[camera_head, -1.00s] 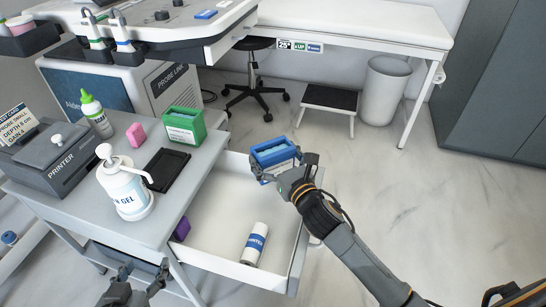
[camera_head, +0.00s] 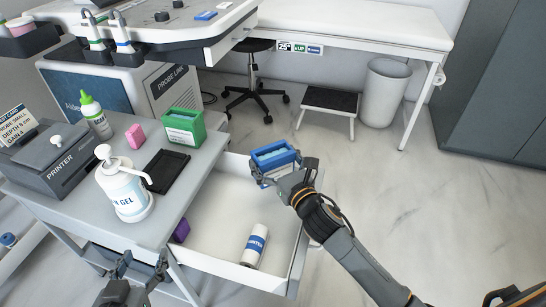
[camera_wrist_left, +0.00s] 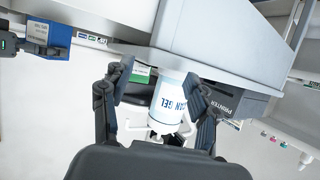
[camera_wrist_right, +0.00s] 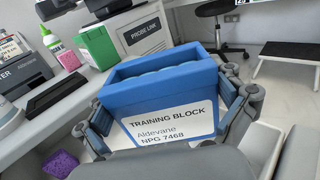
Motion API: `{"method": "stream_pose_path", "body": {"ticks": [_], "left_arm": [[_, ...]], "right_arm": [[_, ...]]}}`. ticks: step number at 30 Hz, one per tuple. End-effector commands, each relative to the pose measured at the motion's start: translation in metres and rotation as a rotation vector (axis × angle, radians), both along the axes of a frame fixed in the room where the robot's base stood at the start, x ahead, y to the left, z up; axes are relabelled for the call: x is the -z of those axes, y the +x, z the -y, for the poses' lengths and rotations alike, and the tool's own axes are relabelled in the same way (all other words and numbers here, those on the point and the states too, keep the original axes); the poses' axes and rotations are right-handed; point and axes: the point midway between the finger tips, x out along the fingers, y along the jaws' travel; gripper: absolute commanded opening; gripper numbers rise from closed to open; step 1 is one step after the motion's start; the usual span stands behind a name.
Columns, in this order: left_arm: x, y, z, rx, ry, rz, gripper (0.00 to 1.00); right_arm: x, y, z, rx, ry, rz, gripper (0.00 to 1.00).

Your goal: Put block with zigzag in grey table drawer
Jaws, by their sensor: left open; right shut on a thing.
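A blue training block (camera_head: 275,156) is in my right gripper (camera_head: 280,175), above the back right part of the open drawer (camera_head: 218,222) of the grey table (camera_head: 195,190). In the right wrist view, the fingers hold the block (camera_wrist_right: 165,90) from both sides. It is upright, with a white "TRAINING BLOCK" label and a lighter, wavy inside; I cannot make out a clear zigzag. A green block (camera_head: 185,127) with a white label stands on the tabletop. My left gripper (camera_head: 143,276) is open and empty, low by the table's front.
In the drawer lie a white bottle with a blue label (camera_head: 254,245) and a purple object (camera_head: 181,230); the middle is clear. On the tabletop are a gel pump bottle (camera_head: 125,190), a black tray (camera_head: 164,171), a pink object (camera_head: 135,136), a green-capped bottle (camera_head: 95,117) and a printer (camera_head: 50,160).

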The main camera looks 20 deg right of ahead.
Motion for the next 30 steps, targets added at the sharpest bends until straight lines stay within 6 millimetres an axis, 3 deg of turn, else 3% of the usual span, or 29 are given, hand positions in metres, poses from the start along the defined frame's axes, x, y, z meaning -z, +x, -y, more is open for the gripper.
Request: {"method": "stream_pose_path", "body": {"ticks": [14, 15, 30], "left_arm": [[-0.015, 0.009, 0.003, 0.003, -0.015, 0.074, 0.60], [-0.015, 0.009, 0.003, 0.003, -0.014, 0.073, 0.60], [-0.003, 0.001, 0.001, 0.003, -0.003, 0.010, 0.60]], "right_arm": [[0.002, 0.000, 0.000, -0.002, 0.001, 0.005, 0.37], [0.005, 0.000, 0.000, -0.001, 0.000, -0.001, 0.98], [-0.001, 0.000, 0.000, 0.000, 0.000, 0.001, 1.00]]}}
